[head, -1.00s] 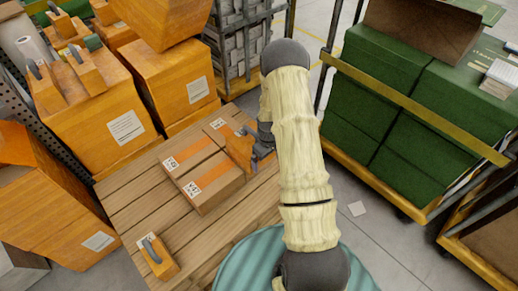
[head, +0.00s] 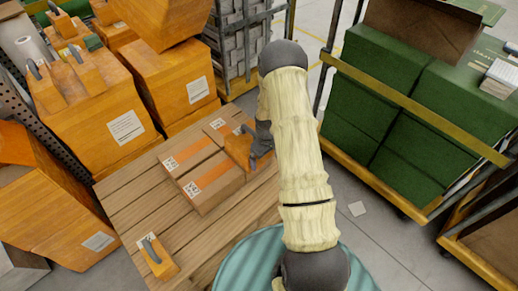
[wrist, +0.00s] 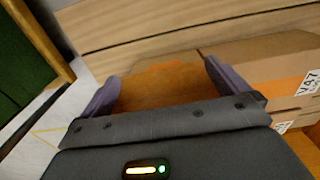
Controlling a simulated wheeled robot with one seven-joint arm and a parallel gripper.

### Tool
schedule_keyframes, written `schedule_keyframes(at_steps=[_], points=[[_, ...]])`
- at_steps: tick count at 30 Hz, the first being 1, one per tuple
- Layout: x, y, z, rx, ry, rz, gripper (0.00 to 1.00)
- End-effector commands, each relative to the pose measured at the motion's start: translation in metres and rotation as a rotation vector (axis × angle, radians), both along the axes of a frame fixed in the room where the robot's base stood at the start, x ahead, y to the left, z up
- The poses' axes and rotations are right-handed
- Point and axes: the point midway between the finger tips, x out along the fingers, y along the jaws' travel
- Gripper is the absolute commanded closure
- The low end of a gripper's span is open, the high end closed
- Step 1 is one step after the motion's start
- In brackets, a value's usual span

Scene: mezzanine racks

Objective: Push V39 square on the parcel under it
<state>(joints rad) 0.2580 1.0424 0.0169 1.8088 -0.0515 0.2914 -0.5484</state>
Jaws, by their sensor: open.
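Cardboard parcels with orange tape (head: 213,183) lie on a slatted wooden table, side by side and at least partly stacked. Their white labels are too small to read surely in the head view, so I cannot tell which is V39. The wrist view shows two parcel layers (wrist: 262,62) at the right, with a partly cut-off label on the upper one. My gripper (wrist: 162,76) is open, its fingers on either side of an orange-brown block (wrist: 160,95). This block (head: 238,148) stands against the parcels' right side in the head view. Whether the fingers touch it is unclear.
An orange block with a grey handle (head: 158,258) lies on the wooden table (head: 130,205) at the front left. Large orange boxes (head: 115,115) crowd the left. Green boxes (head: 425,105) stand on a yellow-edged cart at the right. The table's left front is mostly clear.

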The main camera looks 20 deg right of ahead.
Motion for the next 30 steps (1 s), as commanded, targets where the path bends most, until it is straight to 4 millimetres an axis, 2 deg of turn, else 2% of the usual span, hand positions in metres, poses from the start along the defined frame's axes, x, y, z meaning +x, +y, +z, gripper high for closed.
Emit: schedule_keyframes(at_steps=[30], points=[[0.0099, 0.0041, 0.0, 0.001, -0.002, 0.001, 0.0]])
